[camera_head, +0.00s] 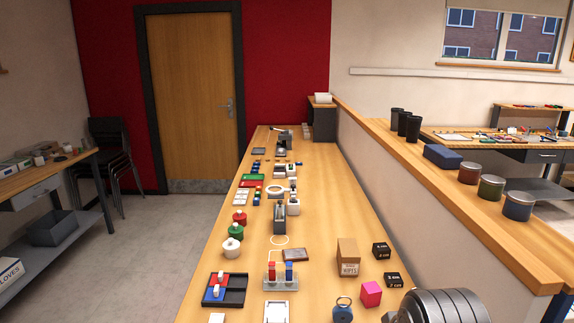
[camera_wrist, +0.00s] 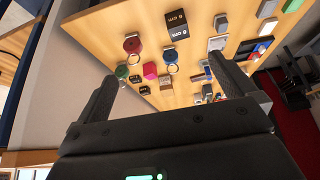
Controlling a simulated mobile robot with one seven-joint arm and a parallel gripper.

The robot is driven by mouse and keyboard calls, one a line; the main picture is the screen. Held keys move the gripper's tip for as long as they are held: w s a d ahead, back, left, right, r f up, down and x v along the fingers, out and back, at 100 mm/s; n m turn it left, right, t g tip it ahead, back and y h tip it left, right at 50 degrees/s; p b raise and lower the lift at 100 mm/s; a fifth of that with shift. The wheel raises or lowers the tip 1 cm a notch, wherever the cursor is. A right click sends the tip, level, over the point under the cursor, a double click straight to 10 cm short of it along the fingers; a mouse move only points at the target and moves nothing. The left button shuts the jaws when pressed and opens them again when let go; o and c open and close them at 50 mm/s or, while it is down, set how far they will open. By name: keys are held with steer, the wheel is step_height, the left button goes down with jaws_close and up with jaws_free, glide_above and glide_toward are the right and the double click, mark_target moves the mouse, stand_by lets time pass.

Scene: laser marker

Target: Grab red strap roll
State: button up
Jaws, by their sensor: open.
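The red strap roll (camera_wrist: 132,45) shows in the wrist view as a dark red round piece with a metal ring below it, lying on the wooden table. It is in the upper left middle, between the fingers' lines and beyond their tips. I cannot make it out in the head view. My gripper (camera_wrist: 164,64) is open and empty, its two black fingers wide apart. It is apart from the roll and above the table. In the head view only part of my arm shows at the bottom right; the fingers are not seen there.
A blue roll (camera_wrist: 170,57) and a green roll (camera_wrist: 121,72) with rings lie near the red one. A pink cube (camera_head: 371,294), a cardboard box (camera_head: 348,257) and black boxes (camera_head: 380,251) stand nearby. A partition (camera_head: 450,220) runs along the table's right side.

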steer(key=shift+s+f, duration=0.1)
steer(key=shift+s, duration=0.1)
steer(key=c, duration=0.6)
steer(key=shift+o, duration=0.2)
steer(key=shift+w+d+f+g+h, duration=0.15)
steer(key=shift+w+d+f+h, duration=0.2)
steer(key=shift+w+d+f, duration=2.05)
steer(key=shift+w+d+f+g+h, duration=0.3)
steer(key=shift+w+d+f, duration=0.5)
steer(key=shift+w+f, duration=3.1)
steer(key=shift+w+d+f+g+h, duration=0.1)
steer(key=shift+w+d+f+h, duration=0.35)
steer(key=shift+w+d+f, duration=2.5)
